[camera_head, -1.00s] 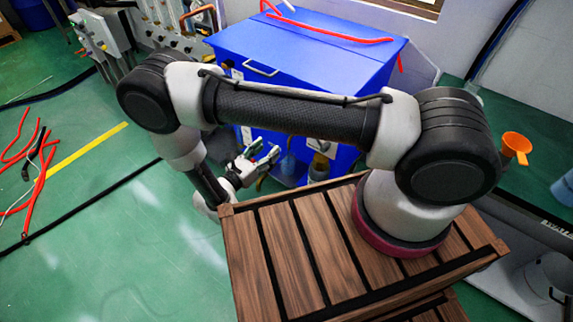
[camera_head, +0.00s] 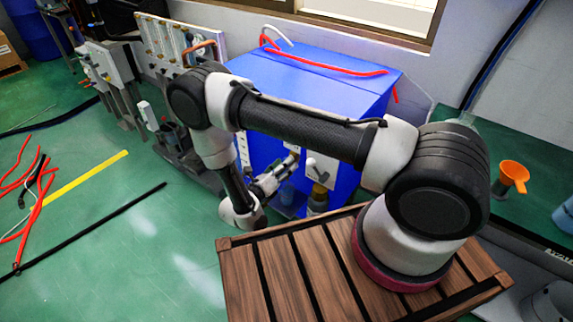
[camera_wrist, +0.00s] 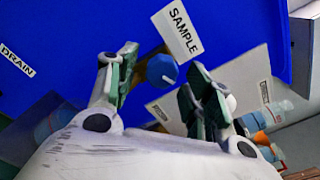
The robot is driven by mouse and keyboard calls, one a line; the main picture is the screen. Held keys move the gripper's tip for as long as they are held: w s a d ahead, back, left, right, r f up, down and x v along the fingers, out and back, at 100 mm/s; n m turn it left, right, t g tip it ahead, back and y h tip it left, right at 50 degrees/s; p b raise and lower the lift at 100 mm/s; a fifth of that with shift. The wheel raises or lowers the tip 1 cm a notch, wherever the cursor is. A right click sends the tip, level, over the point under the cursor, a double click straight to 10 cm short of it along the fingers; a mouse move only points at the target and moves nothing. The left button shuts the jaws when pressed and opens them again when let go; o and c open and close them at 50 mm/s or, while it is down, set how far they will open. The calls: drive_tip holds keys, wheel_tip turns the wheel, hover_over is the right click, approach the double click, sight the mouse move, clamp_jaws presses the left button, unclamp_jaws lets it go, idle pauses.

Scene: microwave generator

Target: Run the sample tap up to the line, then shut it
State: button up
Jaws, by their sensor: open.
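A white SAMPLE label (camera_wrist: 177,30) is on the blue cabinet (camera_head: 345,80). Below it in the wrist view is a round blue knob (camera_wrist: 161,70), framed between my fingers. My gripper (camera_wrist: 163,84) is open, and I see no contact with the knob. In the head view my gripper (camera_head: 279,172) is close to the cabinet's front, left of a white panel (camera_head: 322,167) with a dark lever. A brass-coloured fitting (camera_head: 320,188) sits below that panel, with a small container (camera_head: 318,203) under it. Any fill line is too small to make out.
A DRAIN label (camera_wrist: 17,60) is left of the knob. Red hoses (camera_head: 330,68) lie on the cabinet top. A wooden slatted crate (camera_head: 285,265) is in front. An orange funnel (camera_head: 514,174) stands at the right.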

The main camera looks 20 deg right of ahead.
drive_tip(key=shift+w+d, duration=0.45)
drive_tip(key=shift+d, duration=0.15)
drive_tip(key=c, duration=1)
drive_tip(key=m, duration=0.4)
drive_tip(key=shift+m, duration=0.3)
drive_tip(key=o, duration=1)
drive_tip(key=shift+a, duration=0.15)
